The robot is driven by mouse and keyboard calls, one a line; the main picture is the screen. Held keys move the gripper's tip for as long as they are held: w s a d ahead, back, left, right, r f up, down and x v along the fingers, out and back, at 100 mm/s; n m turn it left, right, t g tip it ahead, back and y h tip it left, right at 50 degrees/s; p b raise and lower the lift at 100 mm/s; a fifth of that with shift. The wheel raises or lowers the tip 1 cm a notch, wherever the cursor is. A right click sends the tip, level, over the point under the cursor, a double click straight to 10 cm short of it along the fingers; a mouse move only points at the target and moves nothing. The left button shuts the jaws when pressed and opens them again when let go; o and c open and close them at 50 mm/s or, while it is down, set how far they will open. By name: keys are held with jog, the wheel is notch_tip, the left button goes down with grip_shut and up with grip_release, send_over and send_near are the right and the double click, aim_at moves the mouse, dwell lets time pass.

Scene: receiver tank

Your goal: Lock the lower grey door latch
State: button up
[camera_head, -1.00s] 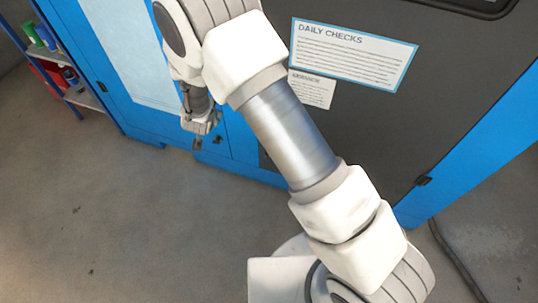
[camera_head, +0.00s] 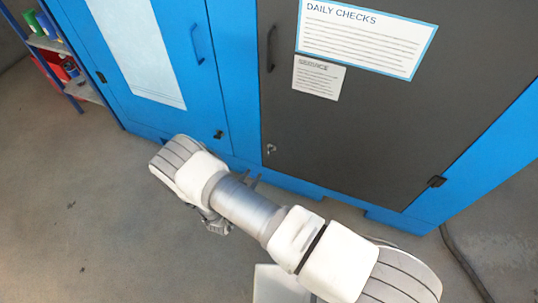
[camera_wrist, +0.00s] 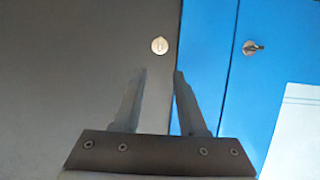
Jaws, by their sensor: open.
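The lower grey door latch (camera_head: 270,149) is a small silver round fitting low on the left edge of the dark grey door (camera_head: 345,140). In the wrist view, where grey is left and blue right, the latch (camera_wrist: 159,45) shows as a round disc near the top middle. Its turn position is too small to tell surely. My gripper (camera_wrist: 159,73) is open and empty, its two fingertips apart and below the latch in that picture, not visibly touching it. In the head view my arm hides most of the gripper; dark fingers (camera_head: 251,181) show just below the latch.
A similar latch with a dark lever (camera_head: 218,134) sits on the blue door (camera_head: 160,70); it also shows in the wrist view (camera_wrist: 252,47). Door handles (camera_head: 197,44) stick out above. A shelf (camera_head: 50,42) stands far left. The floor at left is clear.

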aim_at(272, 148)
jog(key=b+x, duration=0.5)
jog(key=x, duration=1.1)
jog(key=shift+w, duration=0.1)
jog(key=shift+f, duration=0.1)
grip_shut()
